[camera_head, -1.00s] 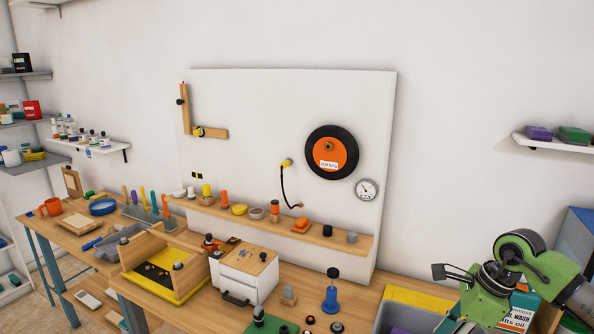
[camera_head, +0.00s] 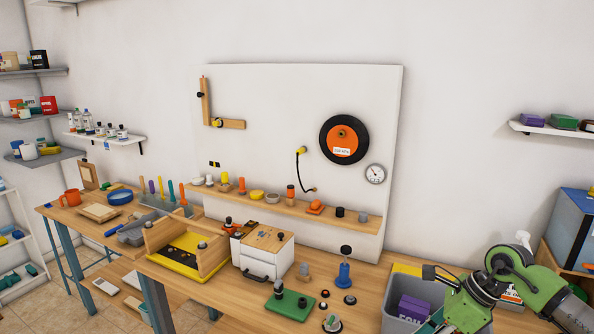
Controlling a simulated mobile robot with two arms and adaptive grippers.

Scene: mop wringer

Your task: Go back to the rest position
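My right arm (camera_head: 525,275), green and black, comes in from the lower right corner. Its dark gripper part (camera_head: 431,273) points left, above a grey bin at the right end of the workbench. I see only part of this gripper, and I cannot tell whether its fingers are apart or together. Nothing shows clearly held in it. My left arm and gripper are not in the view.
The workbench (camera_head: 225,303) holds a white box (camera_head: 264,250), a yellow-based wooden tray (camera_head: 187,262), a blue plunger-like piece (camera_head: 344,275) and a green block (camera_head: 289,304). A grey bin (camera_head: 395,318) stands under my arm. A white board (camera_head: 270,120) stands behind.

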